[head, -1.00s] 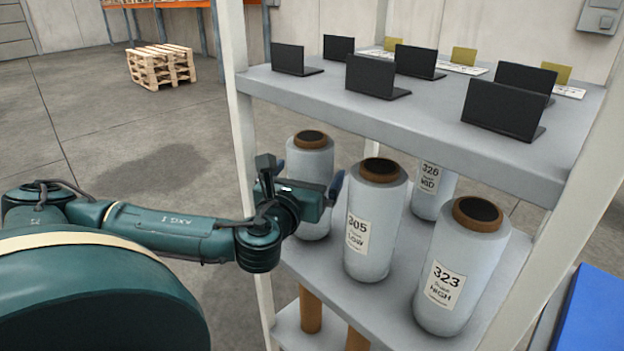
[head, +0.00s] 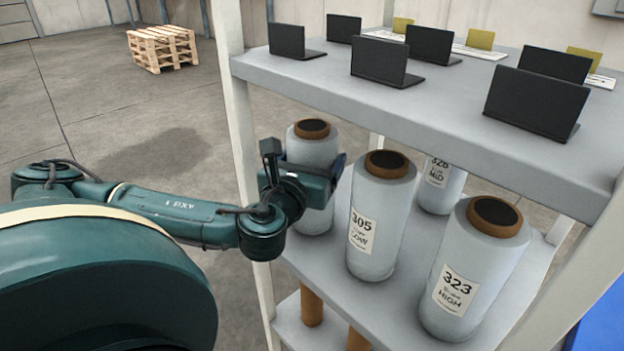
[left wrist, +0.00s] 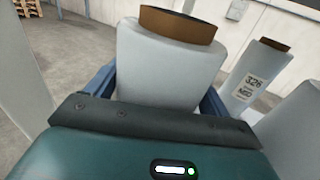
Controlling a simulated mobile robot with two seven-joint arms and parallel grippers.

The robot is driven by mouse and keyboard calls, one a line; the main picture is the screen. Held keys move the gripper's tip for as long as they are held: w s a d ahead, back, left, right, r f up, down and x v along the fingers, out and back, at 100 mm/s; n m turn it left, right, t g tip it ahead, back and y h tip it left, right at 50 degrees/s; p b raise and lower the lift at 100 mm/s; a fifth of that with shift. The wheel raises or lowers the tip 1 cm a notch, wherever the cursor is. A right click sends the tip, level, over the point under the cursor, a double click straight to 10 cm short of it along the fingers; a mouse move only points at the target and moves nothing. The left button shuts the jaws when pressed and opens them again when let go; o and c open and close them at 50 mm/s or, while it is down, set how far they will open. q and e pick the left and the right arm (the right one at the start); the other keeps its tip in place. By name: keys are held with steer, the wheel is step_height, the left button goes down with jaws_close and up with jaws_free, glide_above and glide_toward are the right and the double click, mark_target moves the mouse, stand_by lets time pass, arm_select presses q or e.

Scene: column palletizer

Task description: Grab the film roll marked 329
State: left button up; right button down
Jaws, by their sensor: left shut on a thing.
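A white film roll (head: 313,152) with a brown core stands upright on the middle shelf (head: 400,300), at its left back. My left gripper (head: 308,172) is shut around this roll at mid height. Its label side is hidden behind the gripper, so I cannot read its number. In the left wrist view, the same roll (left wrist: 168,62) stands between the blue fingers. Other upright rolls are marked 305 (head: 378,215), 323 (head: 470,268) and 326 (head: 440,185); none shows 329. My right gripper is not in view.
The shelf above (head: 440,115) carries several black laptop-like screens (head: 385,62) and yellow cards. A white rack post (head: 238,150) stands just left of the held roll. Roll 305 is close on its right. Floor to the left is open, with a wooden pallet stack (head: 162,48) farther off.

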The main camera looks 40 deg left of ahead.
arm_select(q)
steer(key=c, duration=1.2)
steer(key=shift+w+r, duration=0.1)
steer(key=shift+r, duration=0.1)
steer(key=shift+r, duration=0.15)
